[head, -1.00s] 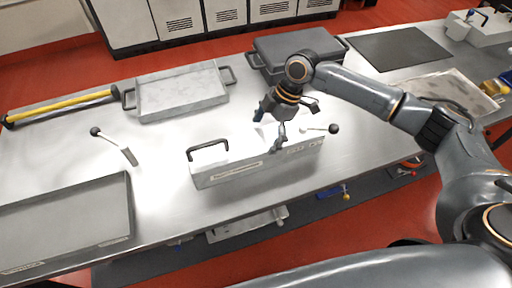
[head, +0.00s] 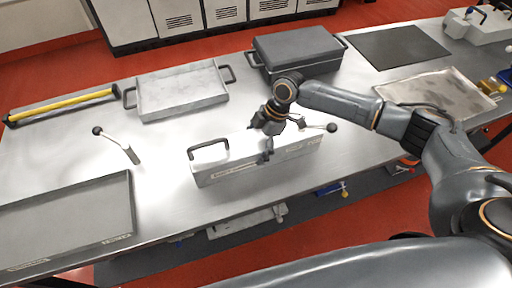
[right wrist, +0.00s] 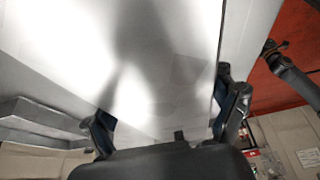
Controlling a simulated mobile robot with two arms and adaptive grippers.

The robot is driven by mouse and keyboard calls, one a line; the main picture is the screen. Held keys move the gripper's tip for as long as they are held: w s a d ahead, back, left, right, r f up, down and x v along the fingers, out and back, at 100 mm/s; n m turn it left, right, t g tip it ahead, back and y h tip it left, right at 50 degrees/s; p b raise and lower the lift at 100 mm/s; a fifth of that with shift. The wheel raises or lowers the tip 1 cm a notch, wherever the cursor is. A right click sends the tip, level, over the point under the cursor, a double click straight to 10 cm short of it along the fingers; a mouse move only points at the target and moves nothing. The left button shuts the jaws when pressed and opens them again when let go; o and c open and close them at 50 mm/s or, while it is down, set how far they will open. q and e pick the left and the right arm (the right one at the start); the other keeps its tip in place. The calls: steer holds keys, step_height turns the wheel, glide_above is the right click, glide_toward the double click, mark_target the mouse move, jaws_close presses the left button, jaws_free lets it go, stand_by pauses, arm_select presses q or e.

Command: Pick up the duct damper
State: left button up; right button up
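The duct damper appears to be the long pale box (head: 225,171) near the table's front edge in the head view. It has a black handle (head: 208,146) at its left end and a lever with a black ball knob (head: 332,127) at its right. My right gripper (head: 280,140) is over the middle of the box, one finger before its front face and the other toward its far side. In the right wrist view its fingers (right wrist: 165,128) are wide apart, with a bright pale surface (right wrist: 165,60) beyond them. Contact cannot be told. My left gripper is not in view.
A lever (head: 117,143) stands left of the box, near a grey tray (head: 70,212). Behind are a pale handled tray (head: 180,93), a dark handled case (head: 297,48) and a yellow bar (head: 65,105).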

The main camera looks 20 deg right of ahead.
steer(key=c, duration=0.7)
steer(key=shift+w+r, duration=0.1)
steer(key=shift+r, duration=0.1)
